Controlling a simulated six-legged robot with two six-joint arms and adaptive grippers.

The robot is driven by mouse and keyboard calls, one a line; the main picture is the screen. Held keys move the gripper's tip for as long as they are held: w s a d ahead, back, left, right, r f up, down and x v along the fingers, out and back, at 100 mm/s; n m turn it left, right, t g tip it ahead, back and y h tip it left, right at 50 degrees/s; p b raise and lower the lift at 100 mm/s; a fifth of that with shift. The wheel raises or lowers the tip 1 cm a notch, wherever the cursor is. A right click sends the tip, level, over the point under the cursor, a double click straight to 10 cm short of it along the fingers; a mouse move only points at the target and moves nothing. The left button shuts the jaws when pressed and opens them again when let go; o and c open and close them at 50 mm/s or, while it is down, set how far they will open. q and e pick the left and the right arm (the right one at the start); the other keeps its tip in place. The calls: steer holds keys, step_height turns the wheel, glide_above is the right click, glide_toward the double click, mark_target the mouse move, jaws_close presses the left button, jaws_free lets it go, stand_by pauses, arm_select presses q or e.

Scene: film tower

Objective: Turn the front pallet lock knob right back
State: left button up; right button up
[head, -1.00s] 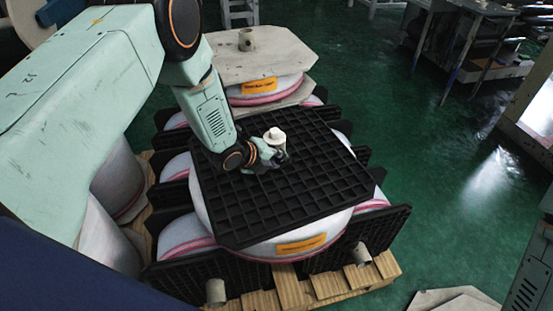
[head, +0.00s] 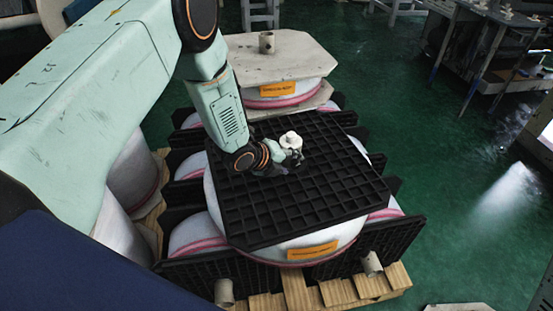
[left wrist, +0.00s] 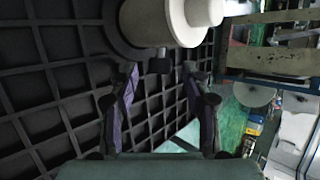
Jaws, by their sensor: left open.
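The pale, stepped, round lock knob (head: 291,140) stands up from the black lattice pallet top (head: 330,200) of the front stack. In the left wrist view the knob (left wrist: 165,18) is large at the top edge and partly cut off. A small dark block (left wrist: 161,62) shows just below it. My left gripper (head: 291,160) is low over the lattice, close to the near side of the knob. In the left wrist view its two fingers (left wrist: 162,85) are apart with nothing clearly held between them. Contact with the knob cannot be told. My right gripper is not seen.
Behind stands a second stack with a pale octagonal top (head: 275,62) and a short tube (head: 267,42). White film rolls and black grid panels sit on a wooden pallet (head: 300,295). Green floor (head: 450,190) is clear to the right. A workbench (head: 490,40) stands at the back right.

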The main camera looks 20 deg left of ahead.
arm_select(q)
steer(key=v, duration=1)
steer(key=shift+r, duration=0.3)
steer(key=shift+s, duration=0.15)
